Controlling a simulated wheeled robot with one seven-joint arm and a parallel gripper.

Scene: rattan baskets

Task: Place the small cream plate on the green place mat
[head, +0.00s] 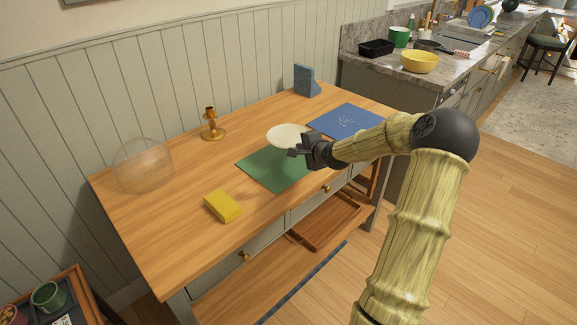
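The small cream plate (285,132) shows in the head view on the wooden table's middle, at the far corner of the green place mat (268,172). Its near edge overlaps the mat in the picture; I cannot tell whether it rests or is held slightly up. My gripper (293,152) reaches in from the right, over the mat, with its dark fingertips at the plate's near right edge. The fingers are too small to tell whether they are open or shut on the rim. My gripper hides part of the mat's right side.
A blue mat (346,121) lies right of the plate, with a blue bookend-like block (305,81) behind. A brass candlestick (212,125), a clear dome (143,166) and a yellow block (222,206) stand on the left half. The table's (180,262) front left is bare.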

